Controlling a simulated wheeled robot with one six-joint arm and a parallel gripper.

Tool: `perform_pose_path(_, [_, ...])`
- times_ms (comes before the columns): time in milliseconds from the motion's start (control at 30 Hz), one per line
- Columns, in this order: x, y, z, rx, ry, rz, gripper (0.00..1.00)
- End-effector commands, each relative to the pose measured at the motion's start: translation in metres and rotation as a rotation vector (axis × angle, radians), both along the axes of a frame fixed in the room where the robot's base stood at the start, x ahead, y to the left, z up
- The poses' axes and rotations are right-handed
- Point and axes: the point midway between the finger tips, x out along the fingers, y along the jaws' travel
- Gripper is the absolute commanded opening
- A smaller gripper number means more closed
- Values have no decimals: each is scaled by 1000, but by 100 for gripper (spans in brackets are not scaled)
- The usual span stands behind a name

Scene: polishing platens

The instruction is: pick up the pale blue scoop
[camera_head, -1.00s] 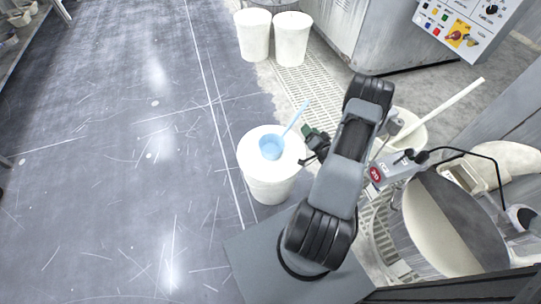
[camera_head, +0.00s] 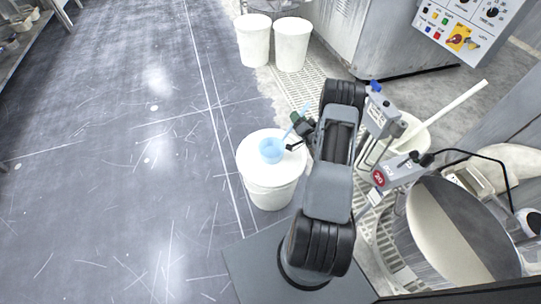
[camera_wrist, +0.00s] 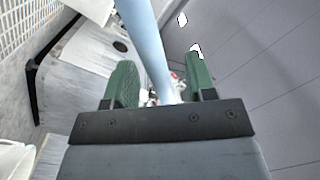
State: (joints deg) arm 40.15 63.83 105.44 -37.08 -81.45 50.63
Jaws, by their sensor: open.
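The pale blue scoop (camera_head: 271,151) rests with its cup on the white lid of a bucket (camera_head: 270,190), its handle slanting up to the right. My gripper (camera_head: 297,133) is at the handle, just right of the cup, with its dark green fingers partly hidden by my arm. In the wrist view the pale blue handle (camera_wrist: 148,45) runs between the two green fingers of my gripper (camera_wrist: 160,85), which stand apart on either side of it. I cannot tell whether either finger touches the handle. The cup is not seen in the wrist view.
Two white buckets (camera_head: 292,45) stand at the back. A pale tub (camera_head: 412,130) with a long stick and a round polishing platen (camera_head: 450,220) are close on the right of my arm. The grey floor (camera_head: 110,180) on the left is clear.

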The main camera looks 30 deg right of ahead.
Motion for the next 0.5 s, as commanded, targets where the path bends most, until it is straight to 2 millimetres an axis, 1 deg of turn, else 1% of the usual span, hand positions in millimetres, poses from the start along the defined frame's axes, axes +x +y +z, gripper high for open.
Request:
perform_pose_path(33, [7,0,-2,-1,-2,1,51])
perform_pose_path(100, [15,0,-2,-2,-1,2,51])
perform_pose_path(200, [22,-1,-1,-1,0,0,51])
perform_pose_path(500, [24,-2,0,1,1,-1,50])
